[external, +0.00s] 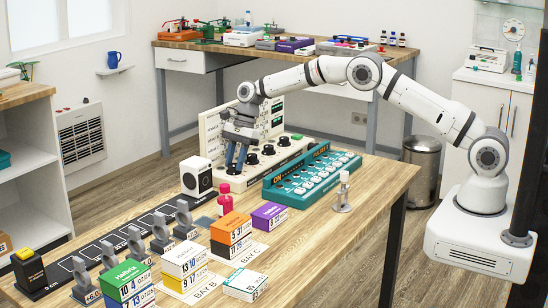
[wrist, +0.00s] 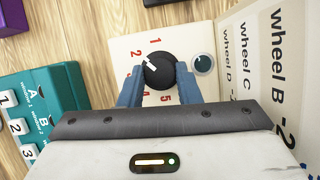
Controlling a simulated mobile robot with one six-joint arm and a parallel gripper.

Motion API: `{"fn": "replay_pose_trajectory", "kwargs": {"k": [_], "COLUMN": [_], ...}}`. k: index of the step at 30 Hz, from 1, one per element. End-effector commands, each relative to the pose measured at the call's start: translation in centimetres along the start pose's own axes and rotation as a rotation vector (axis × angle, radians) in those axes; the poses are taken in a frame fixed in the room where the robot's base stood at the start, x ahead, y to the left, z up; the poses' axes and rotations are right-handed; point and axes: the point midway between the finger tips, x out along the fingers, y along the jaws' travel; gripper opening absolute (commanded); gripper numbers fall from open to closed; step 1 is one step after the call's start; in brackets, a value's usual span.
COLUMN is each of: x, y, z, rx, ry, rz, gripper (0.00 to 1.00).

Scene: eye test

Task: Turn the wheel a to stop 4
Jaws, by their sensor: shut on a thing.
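The wheel (wrist: 160,70) is a round black knob with a white mark on a cream panel in the wrist view. Its white mark lies on the upper-left part, toward the red 2. Red 1, 2 and 5 show around it, and a partly covered 4 shows below. My gripper (wrist: 159,80) is shut on this knob, with one blue finger on each side. In the external view my gripper (external: 236,165) reaches down to the left end of the cream wheel panel (external: 296,152), and its fingers hide most of that knob. The wheel's own letter is not readable.
Several other black knobs (external: 268,149) run along the panel to the right. A dark round part (wrist: 203,63) sits close beside the held knob. A teal button box (external: 312,174) stands in front.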

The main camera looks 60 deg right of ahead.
Motion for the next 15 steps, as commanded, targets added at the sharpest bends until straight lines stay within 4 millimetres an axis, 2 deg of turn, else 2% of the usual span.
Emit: {"fn": "replay_pose_trajectory", "kwargs": {"k": [15], "x": [-0.04], "y": [-0.17], "z": [0.06], "rx": [-0.126], "ry": [0.0], "rz": [0.049], "gripper": [0.07]}}
